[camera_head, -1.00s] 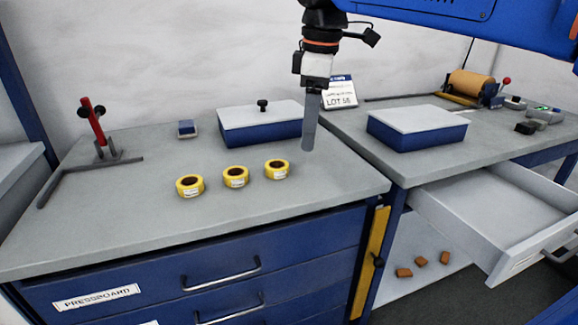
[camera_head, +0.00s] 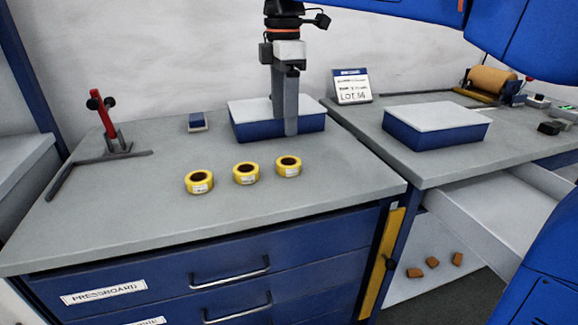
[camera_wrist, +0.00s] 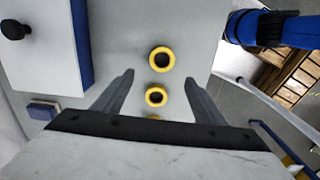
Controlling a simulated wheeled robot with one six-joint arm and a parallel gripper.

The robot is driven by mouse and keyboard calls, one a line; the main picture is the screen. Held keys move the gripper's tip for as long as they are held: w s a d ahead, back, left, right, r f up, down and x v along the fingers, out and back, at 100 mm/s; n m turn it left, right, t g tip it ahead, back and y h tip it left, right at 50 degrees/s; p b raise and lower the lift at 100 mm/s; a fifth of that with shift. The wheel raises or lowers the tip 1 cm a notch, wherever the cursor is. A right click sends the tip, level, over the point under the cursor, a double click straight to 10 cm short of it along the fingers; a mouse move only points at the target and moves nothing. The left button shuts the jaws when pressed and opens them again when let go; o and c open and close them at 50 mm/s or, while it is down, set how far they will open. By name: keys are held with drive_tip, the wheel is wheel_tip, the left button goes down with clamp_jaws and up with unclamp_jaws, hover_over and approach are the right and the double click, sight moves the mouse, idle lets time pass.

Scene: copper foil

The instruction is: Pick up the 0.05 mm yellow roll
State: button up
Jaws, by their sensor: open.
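Three yellow rolls with white labels stand in a row on the grey bench top: a left roll (camera_head: 199,182), a middle roll (camera_head: 246,173) and a right roll (camera_head: 289,166). The label print is too small to read, so I cannot tell which is 0.05 mm. My gripper (camera_head: 291,132) is above the bench in front of the blue box, behind the right roll and apart from it. In the wrist view my gripper (camera_wrist: 158,88) is open and empty. One roll (camera_wrist: 161,59) shows beyond the fingertips, another (camera_wrist: 156,96) shows between the fingers, and a third is mostly hidden.
A blue box with a pale lid (camera_head: 247,127) stands behind my gripper. A red-handled stand (camera_head: 112,134) is at the left, a small blue block (camera_head: 197,122) at the back. The right bench holds another box (camera_head: 436,126) above an open drawer (camera_head: 500,210).

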hover_over(289, 157)
drive_tip(key=s+a, duration=0.1)
drive_tip(key=s, duration=0.1)
wheel_tip(289, 157, down, 5)
drive_tip(key=shift+f, duration=0.2)
drive_tip(key=f, duration=0.2)
drive_tip(key=d+f, duration=0.1)
drive_tip(key=f, duration=0.1)
drive_tip(key=shift+f, duration=0.2)
drive_tip(key=shift+a+f, duration=0.1)
drive_tip(key=shift+f, duration=0.4)
drive_tip(key=c, duration=1.1)
